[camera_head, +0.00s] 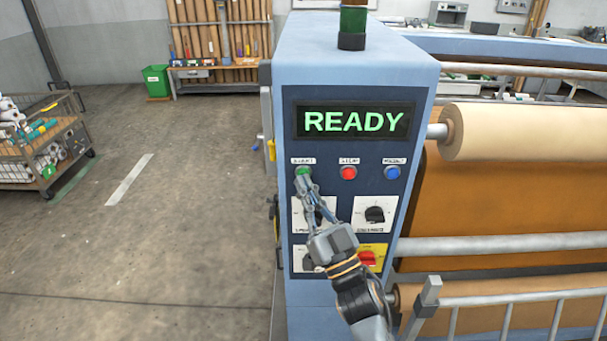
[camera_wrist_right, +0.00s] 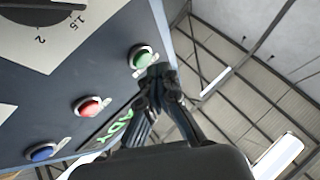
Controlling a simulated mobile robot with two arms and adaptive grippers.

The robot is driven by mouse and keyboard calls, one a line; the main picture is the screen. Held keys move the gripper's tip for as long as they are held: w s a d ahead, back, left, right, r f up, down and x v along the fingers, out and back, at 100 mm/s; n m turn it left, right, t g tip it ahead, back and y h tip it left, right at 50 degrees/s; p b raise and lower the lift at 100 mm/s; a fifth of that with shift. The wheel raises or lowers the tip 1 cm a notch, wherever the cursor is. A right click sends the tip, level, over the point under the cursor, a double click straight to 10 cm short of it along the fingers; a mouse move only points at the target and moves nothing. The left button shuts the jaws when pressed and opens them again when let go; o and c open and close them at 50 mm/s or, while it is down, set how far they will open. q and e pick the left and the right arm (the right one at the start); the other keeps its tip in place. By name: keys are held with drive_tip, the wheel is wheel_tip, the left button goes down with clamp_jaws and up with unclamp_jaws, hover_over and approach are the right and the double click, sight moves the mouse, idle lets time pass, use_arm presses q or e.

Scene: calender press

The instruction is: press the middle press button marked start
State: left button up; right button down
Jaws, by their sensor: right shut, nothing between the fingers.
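The blue press panel (camera_head: 343,137) has three buttons in a row under small white labels that are hard to read. A green button (camera_head: 302,171) is at the left, a red button (camera_head: 348,173) in the middle and a blue button (camera_head: 392,172) at the right. My right gripper (camera_head: 303,186) is shut and empty, its fingertips just below the green button. In the right wrist view the fingertips (camera_wrist_right: 158,76) overlap the edge of the green button (camera_wrist_right: 142,57); I cannot tell if they touch. The red button (camera_wrist_right: 89,106) is clear of them. My left gripper is out of view.
A lit display (camera_head: 355,121) above the buttons reads READY. Black knobs (camera_head: 375,214) and a red switch (camera_head: 367,258) on yellow sit below, partly hidden by my right arm. The press rollers (camera_head: 525,131) are at the right. The floor (camera_head: 150,240) at the left is open.

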drive_tip(key=shift+w, duration=0.3)
drive_tip(key=shift+w, duration=0.35)
idle(0.7)
drive_tip(key=shift+s, duration=0.85)
drive_tip(key=s+p, duration=0.2)
drive_tip(key=s, duration=0.3)
idle(0.6)
